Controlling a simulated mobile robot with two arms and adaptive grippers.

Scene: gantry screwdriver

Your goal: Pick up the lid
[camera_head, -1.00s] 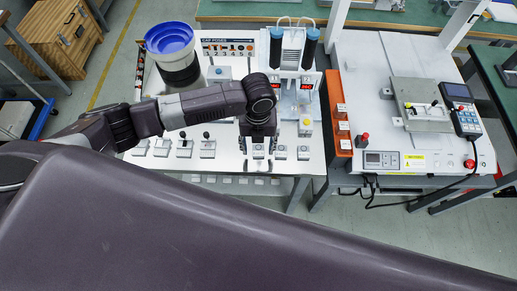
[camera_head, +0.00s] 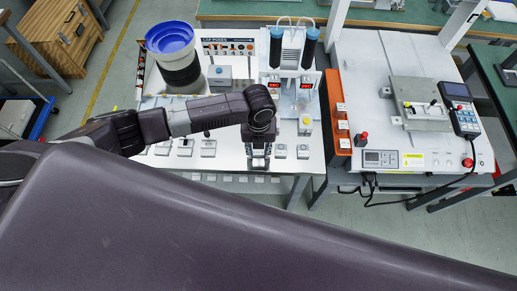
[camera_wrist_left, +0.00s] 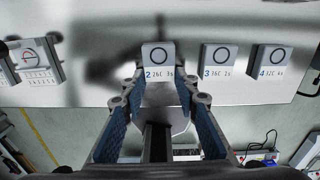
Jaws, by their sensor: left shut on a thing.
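My left gripper (camera_head: 258,161) is lowered at the front row of the white workbench. It is shut on a small light-grey block labelled 2 (camera_wrist_left: 158,60) with a dark ring on its face. In the left wrist view the fingertips of the left gripper (camera_wrist_left: 160,84) lie on either side of this block. I cannot single out a separate lid; the fingers and arm hide part of this spot. The block appears at bench level. Blocks labelled 3 (camera_wrist_left: 218,60) and 4 (camera_wrist_left: 272,60) stand to its right. My right gripper does not show.
A dark-and-white drum with a blue bowl (camera_head: 169,38) stands at the back left. Twin blue-topped cylinders (camera_head: 309,36) stand behind the gripper. An orange strip (camera_head: 338,115) borders the bench's right side. Small stands (camera_head: 185,147) lie left of the gripper, partly behind my arm.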

